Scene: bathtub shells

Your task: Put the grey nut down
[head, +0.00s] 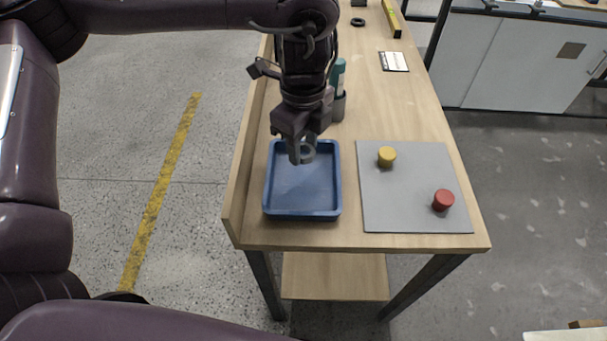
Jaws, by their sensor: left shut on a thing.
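My left gripper (301,159) is shut on the grey nut (309,150), a grey ring seen at its fingertips. It is over the far part of the blue tray (304,213). I cannot tell whether the nut touches the tray. The rest of the tray is empty. My right gripper is not in view.
A grey mat (400,208) lies right of the tray with a yellow cylinder (387,157) and a red cylinder (443,200) on it. A teal-topped bottle in a grey holder (338,105) stands behind the gripper. A raised wooden edge (240,195) runs along the table's left side.

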